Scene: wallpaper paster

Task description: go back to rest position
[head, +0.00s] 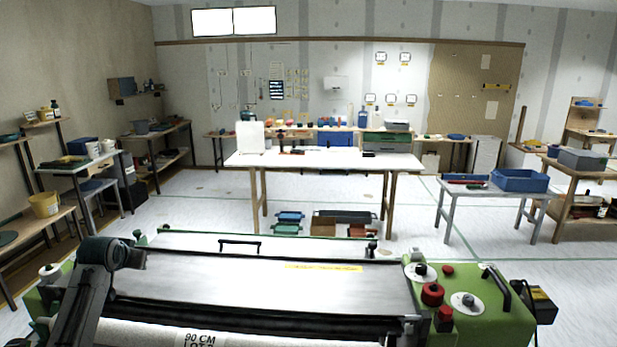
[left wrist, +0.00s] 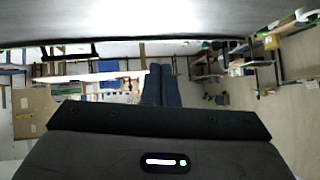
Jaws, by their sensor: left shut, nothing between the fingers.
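My left arm (head: 85,285) rises at the lower left in the head view, over the left end of the green and grey pasting machine (head: 240,272). My left gripper (left wrist: 161,70) shows in the left wrist view with its two dark fingers together and nothing between them. It points out toward the room, which looks upside down there. A broad grey surface (left wrist: 130,22) fills the top of that view. My right gripper and right arm are in neither view. A white roll printed "90 CM" (head: 200,335) lies at the machine's front, cut off by the picture's bottom edge.
The machine's right end carries red and white knobs (head: 433,293) and a black handle (head: 497,285). Beyond stands a white-topped table (head: 330,160), with crates beneath. Shelves (head: 80,165) line the left wall; a small table with a blue bin (head: 519,180) stands right. Floor between is mostly clear.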

